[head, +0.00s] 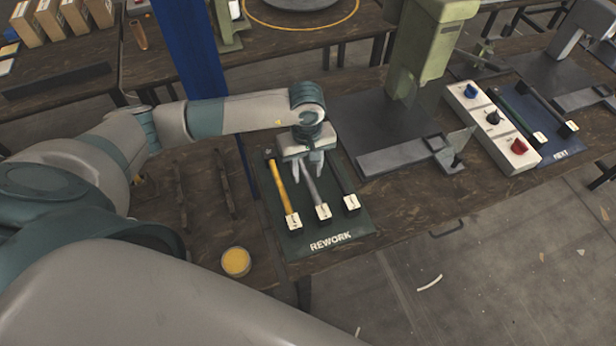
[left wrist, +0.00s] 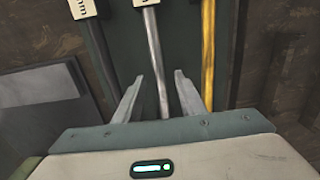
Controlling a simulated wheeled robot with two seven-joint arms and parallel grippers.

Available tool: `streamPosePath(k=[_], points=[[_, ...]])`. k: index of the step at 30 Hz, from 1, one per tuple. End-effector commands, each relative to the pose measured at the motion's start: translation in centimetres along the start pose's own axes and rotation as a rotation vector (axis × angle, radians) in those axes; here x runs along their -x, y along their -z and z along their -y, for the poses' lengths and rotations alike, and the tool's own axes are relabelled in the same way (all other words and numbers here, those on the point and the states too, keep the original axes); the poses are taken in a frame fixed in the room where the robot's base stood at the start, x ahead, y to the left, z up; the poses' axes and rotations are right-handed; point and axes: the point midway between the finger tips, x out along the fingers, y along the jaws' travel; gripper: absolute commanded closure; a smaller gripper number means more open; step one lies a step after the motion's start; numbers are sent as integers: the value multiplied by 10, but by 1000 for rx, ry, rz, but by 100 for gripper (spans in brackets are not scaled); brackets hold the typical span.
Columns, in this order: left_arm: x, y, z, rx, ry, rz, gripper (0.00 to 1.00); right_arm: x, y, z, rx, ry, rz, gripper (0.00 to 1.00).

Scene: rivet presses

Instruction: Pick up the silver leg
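The silver leg (head: 312,188) lies in the middle of the green REWORK mat (head: 342,250), between a yellow leg (head: 281,189) and a black leg (head: 345,180). Each has a white-labelled block at its near end. My left gripper (head: 309,178) is over the silver leg, pointing down. In the left wrist view the silver leg (left wrist: 154,58) runs between the two open fingers (left wrist: 160,95), with a gap on each side. The yellow leg (left wrist: 208,50) is just outside the right finger there. Whether the fingertips reach the leg's height is hard to tell. My right gripper is not in view.
A green press (head: 425,60) with a dark base plate stands right of the mat. A control box (head: 492,122) with blue, black and red knobs and a blue NEXT mat (head: 560,148) lie further right. A yellow-topped round tin (head: 236,262) stands left of the mat.

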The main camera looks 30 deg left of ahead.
Motion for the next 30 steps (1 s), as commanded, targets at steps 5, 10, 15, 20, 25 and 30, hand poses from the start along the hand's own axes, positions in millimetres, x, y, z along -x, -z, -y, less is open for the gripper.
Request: streamPosePath(k=[5,10,15,20,25,30], points=[[0,0,0,0,0,0,63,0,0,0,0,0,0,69],[0,0,0,0,0,0,73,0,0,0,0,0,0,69],[0,0,0,0,0,0,100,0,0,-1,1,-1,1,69],[1,0,0,0,0,0,100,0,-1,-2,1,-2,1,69],[2,0,0,0,-1,0,100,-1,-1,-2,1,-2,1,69],[10,1,-1,-1,-3,-1,100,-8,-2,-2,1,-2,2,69]])
